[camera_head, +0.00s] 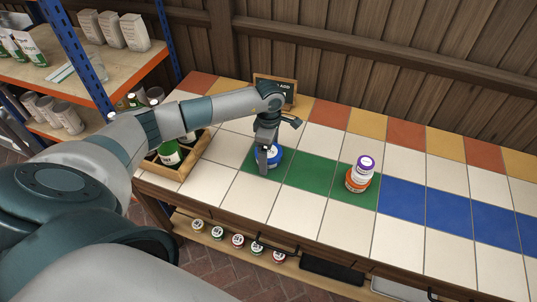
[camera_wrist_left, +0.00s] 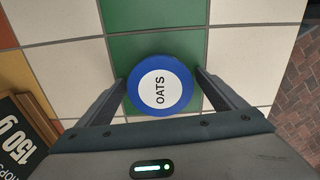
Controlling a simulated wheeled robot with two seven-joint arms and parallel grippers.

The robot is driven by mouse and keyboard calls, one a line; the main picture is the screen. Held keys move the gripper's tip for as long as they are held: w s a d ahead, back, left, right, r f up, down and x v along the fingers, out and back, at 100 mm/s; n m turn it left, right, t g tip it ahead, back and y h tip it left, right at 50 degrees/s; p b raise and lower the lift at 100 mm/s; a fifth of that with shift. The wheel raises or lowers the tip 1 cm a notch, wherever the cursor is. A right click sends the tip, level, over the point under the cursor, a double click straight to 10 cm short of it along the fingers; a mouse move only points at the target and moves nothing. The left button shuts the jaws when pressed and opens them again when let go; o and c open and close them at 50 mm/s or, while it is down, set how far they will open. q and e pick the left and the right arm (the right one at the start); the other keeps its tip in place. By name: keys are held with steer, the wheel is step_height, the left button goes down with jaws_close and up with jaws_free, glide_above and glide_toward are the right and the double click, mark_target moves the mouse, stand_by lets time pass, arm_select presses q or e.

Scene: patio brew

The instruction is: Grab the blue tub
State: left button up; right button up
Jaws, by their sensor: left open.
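The blue tub (camera_head: 275,156) stands on a green tile at the left part of the tiled counter, partly hidden behind my gripper in the head view. My left gripper (camera_head: 264,168) is pointing down at the tub. In the left wrist view my left gripper (camera_wrist_left: 162,88) is open, with one finger on each side of the tub. I cannot tell whether the fingers touch it. My right gripper is not in view.
A purple-lidded tub (camera_head: 364,163) sits on an orange tub (camera_head: 358,180) to the right. A wooden crate (camera_head: 187,170) with bottles stands left of my gripper. A small dark sign (camera_wrist_left: 22,140) stands behind the blue tub. The blue tiles at right are clear.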

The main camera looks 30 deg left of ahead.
mark_target(272, 153)
arm_select(q)
steer(key=shift+c, duration=0.6)
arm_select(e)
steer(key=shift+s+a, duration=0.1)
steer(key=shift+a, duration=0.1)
arm_select(q)
steer(key=c, duration=1)
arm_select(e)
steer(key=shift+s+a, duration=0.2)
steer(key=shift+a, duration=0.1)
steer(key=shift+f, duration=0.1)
